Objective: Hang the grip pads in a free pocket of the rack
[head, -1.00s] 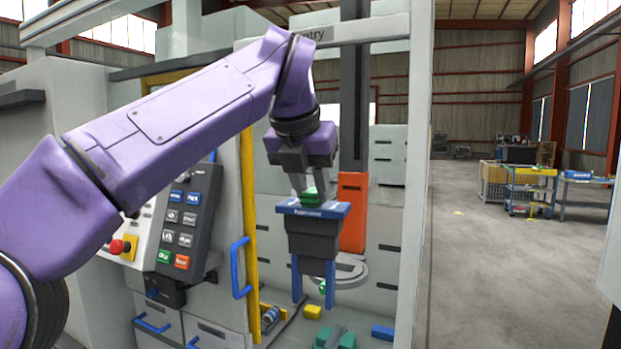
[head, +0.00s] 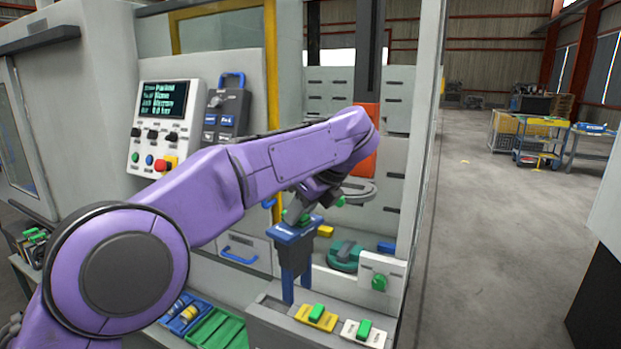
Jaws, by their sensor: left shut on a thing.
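My left gripper (head: 298,212) is shut on the green knob of the grip pads (head: 294,254), a tool with a blue top plate, a dark body and blue legs. The tool hangs upright, just behind the left end of a light grey rack (head: 272,329) at the bottom of the head view. On the rack sit a yellow-topped piece (head: 316,317) and a white-topped piece (head: 363,334), each with a green knob. A free pocket cannot be made out clearly; the tool's lower end partly overlaps the rack's edge. My right gripper is not in view.
Behind are a green round part (head: 344,256), a white plate with a green knob (head: 381,277) and a yellow block (head: 325,231). A green tray (head: 217,331) lies left of the rack. A control panel (head: 160,128) stands left.

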